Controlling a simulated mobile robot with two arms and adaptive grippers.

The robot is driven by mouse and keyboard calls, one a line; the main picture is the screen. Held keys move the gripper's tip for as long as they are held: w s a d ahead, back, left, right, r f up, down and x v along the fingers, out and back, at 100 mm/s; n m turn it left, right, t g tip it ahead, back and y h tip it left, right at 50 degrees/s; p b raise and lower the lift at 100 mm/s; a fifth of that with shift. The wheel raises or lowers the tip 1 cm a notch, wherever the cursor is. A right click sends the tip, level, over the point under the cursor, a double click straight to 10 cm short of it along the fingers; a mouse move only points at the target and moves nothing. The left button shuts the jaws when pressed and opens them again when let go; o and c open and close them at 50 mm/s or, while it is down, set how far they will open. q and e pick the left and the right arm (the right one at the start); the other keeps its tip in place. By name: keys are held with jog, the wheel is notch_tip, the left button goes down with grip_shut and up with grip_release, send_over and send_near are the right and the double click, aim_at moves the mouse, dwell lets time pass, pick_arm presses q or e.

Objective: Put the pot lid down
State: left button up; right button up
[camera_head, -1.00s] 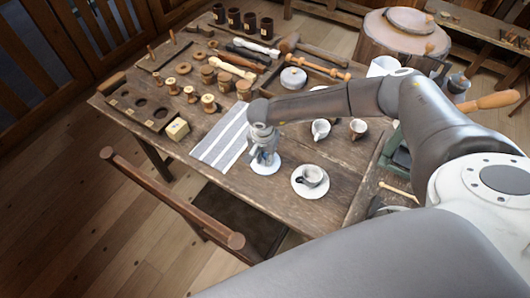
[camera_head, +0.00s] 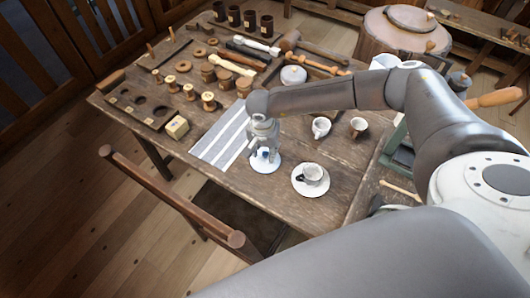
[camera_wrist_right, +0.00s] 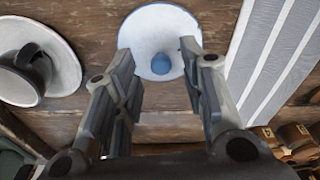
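The pot lid (camera_head: 264,166) is a white disc with a blue knob. It lies flat on the wooden table, beside the striped cloth and left of a cup on a saucer. In the right wrist view the lid (camera_wrist_right: 143,33) shows from above with its knob just beyond my fingertips. My right gripper (camera_head: 263,148) is above the lid. My left gripper is not in view.
A dark-handled cup (camera_head: 311,173) on a white saucer (camera_head: 309,191) stands close on the right. Two small cups (camera_head: 320,127) (camera_head: 358,127) stand behind. The striped cloth (camera_head: 222,141) lies left.

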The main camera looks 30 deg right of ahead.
aim_at(263, 162)
notch_tip(263, 162, up, 10)
jog(key=b, duration=0.2)
jog(key=shift+s+a, duration=0.35)
jog(key=shift+a, duration=0.05)
jog(key=shift+f, duration=0.15)
